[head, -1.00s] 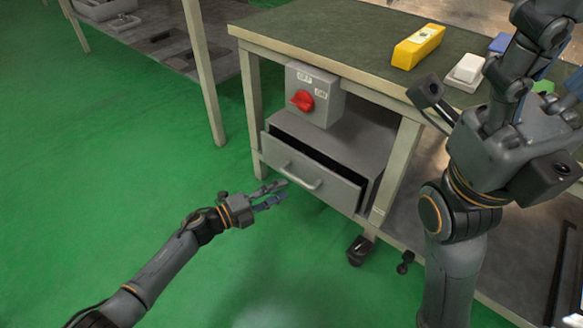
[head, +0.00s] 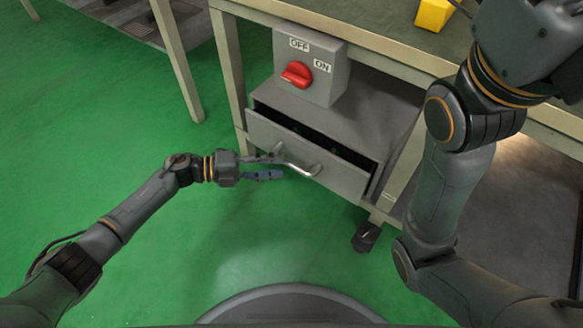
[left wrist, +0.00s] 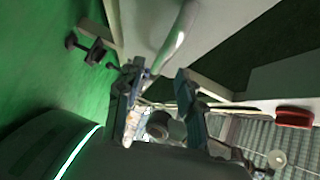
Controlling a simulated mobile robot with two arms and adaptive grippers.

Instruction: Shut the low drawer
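The low drawer (head: 345,176) sits under the workbench and is pulled partly out, with a dark gap showing along its top. Its curved metal handle (head: 298,166) is on the front face. My left gripper (head: 281,166) is in front of the drawer front, close to the handle, with its fingers apart and nothing between them. In the left wrist view the handle (left wrist: 176,38) shows just beyond the open fingers (left wrist: 160,90). I cannot tell whether a finger touches it. My right arm shows at the right of the head view, its gripper out of the frame.
A grey switch box (head: 336,80) with a red knob (head: 297,75) stands above the drawer. The workbench (head: 385,45) carries a yellow object (head: 434,14). A caster (head: 366,237) is below the drawer's right end. Green floor to the left is clear.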

